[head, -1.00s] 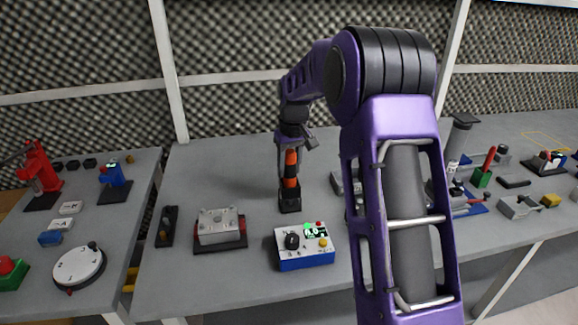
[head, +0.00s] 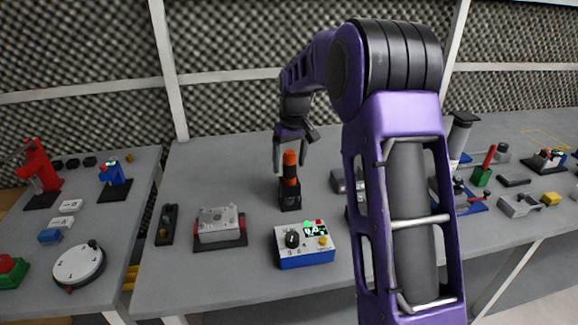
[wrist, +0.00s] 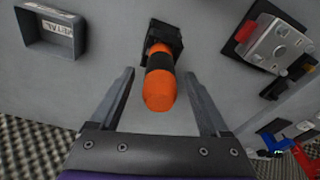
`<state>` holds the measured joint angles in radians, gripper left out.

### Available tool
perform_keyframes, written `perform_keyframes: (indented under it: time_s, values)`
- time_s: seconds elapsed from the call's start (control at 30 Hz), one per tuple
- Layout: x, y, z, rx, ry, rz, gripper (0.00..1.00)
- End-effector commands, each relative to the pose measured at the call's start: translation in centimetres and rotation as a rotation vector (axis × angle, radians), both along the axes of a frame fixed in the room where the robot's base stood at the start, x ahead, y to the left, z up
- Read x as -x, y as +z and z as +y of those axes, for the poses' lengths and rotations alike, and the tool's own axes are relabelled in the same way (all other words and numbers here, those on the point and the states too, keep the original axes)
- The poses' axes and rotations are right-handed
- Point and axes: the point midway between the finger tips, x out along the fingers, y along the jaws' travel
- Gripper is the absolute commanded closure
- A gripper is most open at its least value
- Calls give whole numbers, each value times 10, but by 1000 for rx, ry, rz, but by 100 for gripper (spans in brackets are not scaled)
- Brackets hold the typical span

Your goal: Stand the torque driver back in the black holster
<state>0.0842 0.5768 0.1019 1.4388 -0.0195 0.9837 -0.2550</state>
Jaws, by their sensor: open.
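The orange torque driver with a black band (head: 290,170) stands upright in the black holster (head: 290,200) on the grey bench. In the wrist view the driver (wrist: 160,82) points toward the camera, with the holster (wrist: 168,38) at its base. My gripper (head: 291,168) is open above the driver, with its fingers near the driver's top. In the wrist view the open fingers (wrist: 160,72) lie on either side of the driver, with gaps between. The driver's lower end is hidden inside the holster.
A blue and white control box (head: 304,246) stands in front of the holster. A metal block on a red and black base (head: 220,226) is to the left. A grey tray marked METAL (wrist: 50,32) shows in the wrist view. Bare bench lies behind the holster.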

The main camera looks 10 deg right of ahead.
Motion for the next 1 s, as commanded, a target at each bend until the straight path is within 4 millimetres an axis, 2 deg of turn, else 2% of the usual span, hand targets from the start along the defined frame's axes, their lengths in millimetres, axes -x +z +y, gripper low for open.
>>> perform_keyframes:
  time_s: [0.03,0.3,0.5,0.7,1.0]
  values:
    - [1,14,0,0,0,-5,21]
    - [10,81,-3,0,0,-6,21]
    - [17,123,-5,1,0,-4,21]
    - [21,146,-6,0,0,-3,21]
    - [22,151,-6,0,0,-2,21]
